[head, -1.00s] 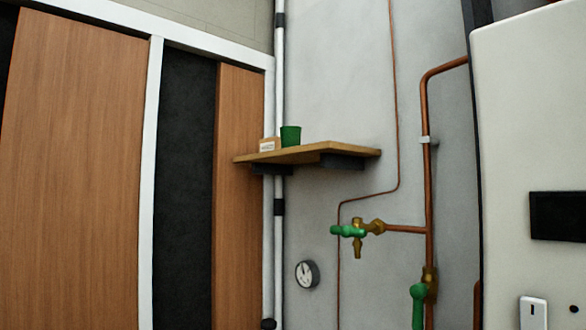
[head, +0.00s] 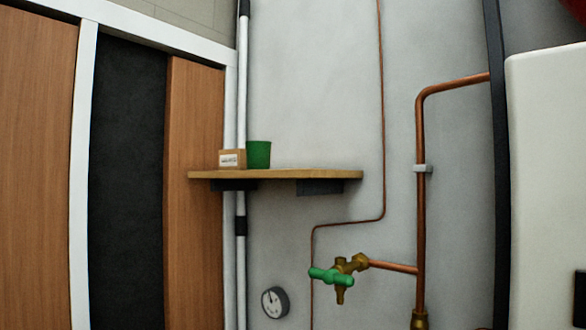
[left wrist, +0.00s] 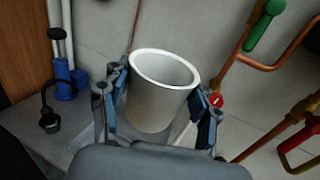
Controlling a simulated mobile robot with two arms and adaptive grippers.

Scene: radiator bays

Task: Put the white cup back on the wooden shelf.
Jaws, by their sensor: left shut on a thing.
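The wooden shelf (head: 285,174) is fixed to the grey wall in the middle of the head view. A green cup (head: 258,154) and a small cardboard box (head: 232,159) with a white label stand on its left part. The right part of the shelf is bare. The white cup (left wrist: 160,90) is in the left wrist view, with its open rim showing. My left gripper (left wrist: 160,106) is shut on the white cup, with one finger on each side of it. Neither gripper shows in the head view.
Below the shelf are a valve with a green handle (head: 331,277), a round gauge (head: 275,302) and a copper pipe (head: 421,200). A white unit (head: 548,180) stands at the right. White pipes (head: 241,110) run behind the shelf's left end. Wooden panels (head: 195,220) are at left.

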